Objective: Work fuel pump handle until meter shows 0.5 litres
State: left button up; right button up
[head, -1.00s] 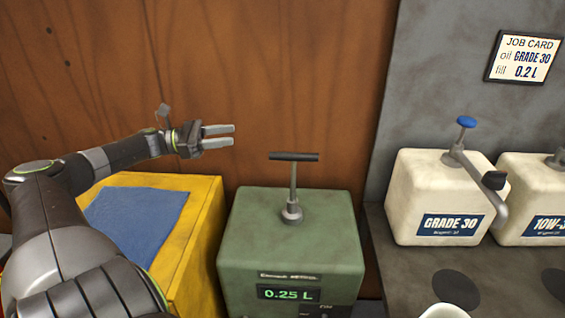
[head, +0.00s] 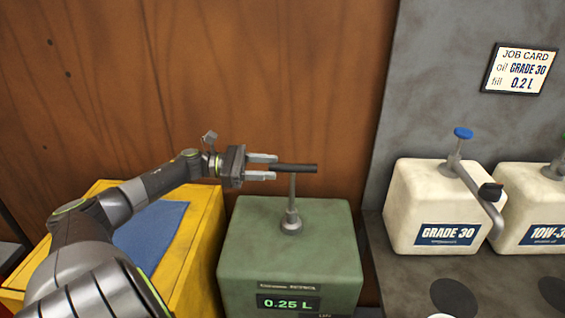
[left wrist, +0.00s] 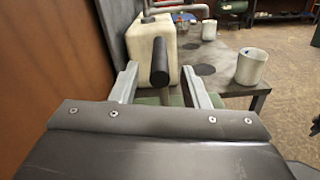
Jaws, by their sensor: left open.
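The fuel pump is a green box (head: 250,245) with a black T-handle (head: 303,168) on a thin upright rod. Its meter (head: 288,303) reads 0.25 L. My left gripper (head: 272,167) is open, with its fingers at the left end of the handle's crossbar. In the left wrist view the bar's end (left wrist: 160,72) lies between the two spread fingers, with gaps on both sides. The handle stands raised above the box.
A yellow box (head: 200,245) with a blue cloth (head: 150,238) stands left of the pump. White GRADE 30 (head: 425,200) and 10W-3 jugs (head: 535,195) stand on a grey bench to the right. A job card (head: 520,69) hangs above. A brown wall is behind.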

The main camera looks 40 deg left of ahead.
aim_at(283, 167)
pick_arm(q)
jog(key=shift+p+x, duration=0.55)
jog(key=shift+x, duration=1.65)
grip_shut()
